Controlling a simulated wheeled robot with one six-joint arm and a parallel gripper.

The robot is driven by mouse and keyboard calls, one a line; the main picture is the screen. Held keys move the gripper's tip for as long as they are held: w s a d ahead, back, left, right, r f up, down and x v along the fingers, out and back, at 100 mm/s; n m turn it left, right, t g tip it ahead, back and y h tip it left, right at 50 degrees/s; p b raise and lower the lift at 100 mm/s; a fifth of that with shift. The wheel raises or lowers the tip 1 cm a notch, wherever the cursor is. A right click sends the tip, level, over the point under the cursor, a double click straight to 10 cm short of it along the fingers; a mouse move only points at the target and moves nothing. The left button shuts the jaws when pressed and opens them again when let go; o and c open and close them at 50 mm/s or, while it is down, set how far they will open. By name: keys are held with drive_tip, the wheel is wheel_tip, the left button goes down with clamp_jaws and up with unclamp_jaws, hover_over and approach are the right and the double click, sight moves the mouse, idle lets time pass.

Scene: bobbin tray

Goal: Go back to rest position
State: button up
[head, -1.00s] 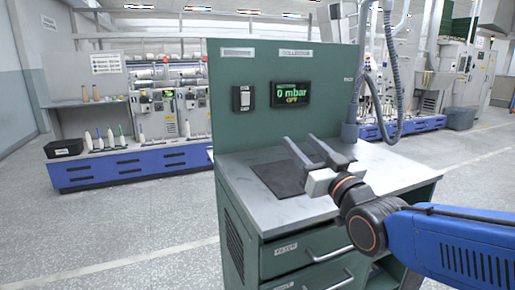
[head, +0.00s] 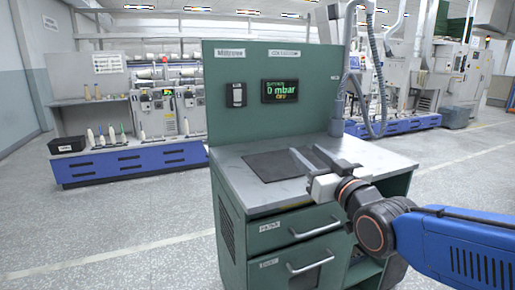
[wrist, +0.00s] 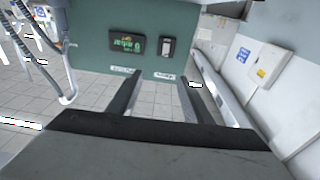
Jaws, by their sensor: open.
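My gripper (head: 308,160) is above the right part of the green cabinet's grey top (head: 232,178) in the head view. Its two fingers are apart, with nothing between them. In the wrist view the open fingers (wrist: 162,98) point toward the green back panel (wrist: 185,53), with floor tiles showing between them. My blue arm reaches in from the right edge of the head view.
A dark mat (head: 275,166) lies on the cabinet top. A display (head: 282,90) reads 0 mbar beside a switch (head: 236,95). A grey hose (head: 378,75) hangs at the right. A blue-based machine (head: 135,163) stands behind left; open floor lies left.

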drive_tip(key=s+d+f+m+g+h, duration=0.1)
drive_tip(key=s+d+f+g+h, duration=0.2)
drive_tip(key=d+f, duration=0.3)
drive_tip(key=s+d+f+m+g+h, duration=0.15)
drive_tip(key=s+d+f+g, duration=0.25)
drive_tip(key=f, duration=0.5)
drive_tip(key=s+d+f+m+g+h, duration=0.1)
drive_tip(key=s+d+f+g, duration=0.2)
drive_tip(key=s, duration=0.4)
drive_tip(key=s+d+f+g+h, duration=0.1)
drive_tip(key=s+d+f+g, duration=0.2)
drive_tip(key=s+f, duration=0.3)
drive_tip(key=shift+s+d+m, duration=0.15)
drive_tip(key=shift+s+m, duration=0.2)
drive_tip(key=shift+s, duration=0.6)
drive_tip(key=shift+h, duration=0.25)
drive_tip(key=shift+c, duration=0.6)
